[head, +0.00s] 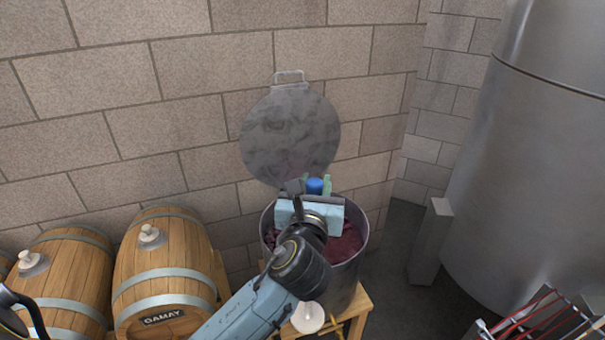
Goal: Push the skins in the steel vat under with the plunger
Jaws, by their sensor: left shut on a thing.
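The steel vat (346,282) stands open in the middle, its round lid (290,135) tilted up behind it against the wall. Dark red skins (347,243) show inside, right of my gripper. My left gripper (315,186) is over the vat, its greenish fingers shut on a blue piece, which looks like the top of the plunger (314,186). The rest of the plunger is hidden behind the gripper and arm, so I cannot tell whether its lower end touches the skins. My right gripper is not in view.
The vat stands on a wooden stand (357,304), with a pale round object (307,318) at its front. Wooden barrels (165,262) lie at the left. A large steel tank (530,170) and a grey post (430,242) stand at the right. A rack (540,318) is at bottom right.

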